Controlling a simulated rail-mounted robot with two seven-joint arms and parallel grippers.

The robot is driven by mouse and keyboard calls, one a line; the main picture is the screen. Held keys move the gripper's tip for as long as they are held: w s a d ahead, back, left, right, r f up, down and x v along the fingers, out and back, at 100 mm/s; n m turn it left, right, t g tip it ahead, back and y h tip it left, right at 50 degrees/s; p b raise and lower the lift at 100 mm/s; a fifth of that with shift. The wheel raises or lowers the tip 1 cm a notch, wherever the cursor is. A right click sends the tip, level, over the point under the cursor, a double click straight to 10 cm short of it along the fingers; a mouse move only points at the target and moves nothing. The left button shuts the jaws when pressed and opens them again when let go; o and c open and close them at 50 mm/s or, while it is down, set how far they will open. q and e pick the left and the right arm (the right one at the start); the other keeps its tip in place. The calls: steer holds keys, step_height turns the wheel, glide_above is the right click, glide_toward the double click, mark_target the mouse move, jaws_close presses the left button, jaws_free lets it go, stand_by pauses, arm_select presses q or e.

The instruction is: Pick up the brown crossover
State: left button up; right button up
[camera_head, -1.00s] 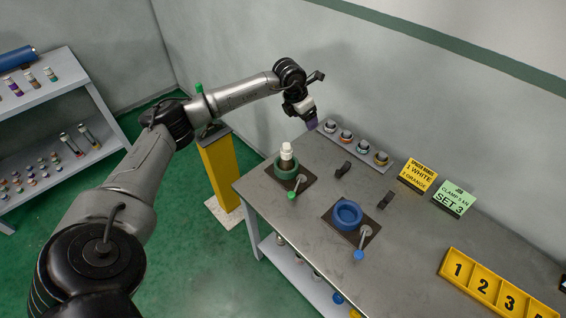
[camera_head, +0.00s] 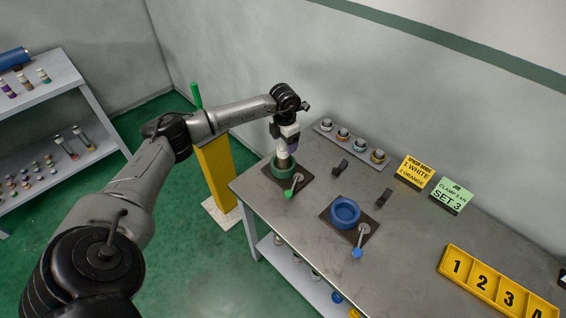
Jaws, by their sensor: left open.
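A short upright pipe piece (camera_head: 283,162) with a pale top and a brownish lower part stands in the green round vise (camera_head: 274,171) at the left end of the workbench. It is the nearest brown piece to my gripper; whether it is the brown crossover I cannot tell. My left gripper (camera_head: 289,148) is open, pointing down at the top of this piece, with a purple finger beside it on the right. Whether it touches is too small to tell. My right gripper is not in view.
A blue round vise (camera_head: 346,212) sits to the right on the bench (camera_head: 300,225). A rack (camera_head: 352,146) with several pieces stands at the back. Two black brackets, signs (camera_head: 417,172) and a yellow numbered tray (camera_head: 497,288) lie further right. Shelves (camera_head: 70,80) stand at left.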

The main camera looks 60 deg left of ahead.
mark_target(283, 151)
arm_select(q)
steer(key=shift+s+f+b, duration=0.2)
steer(key=shift+f+b, duration=0.15)
steer(key=shift+f, duration=2.35)
steer(key=shift+a, duration=0.1)
jaws_close()
steer(key=shift+r, duration=0.15)
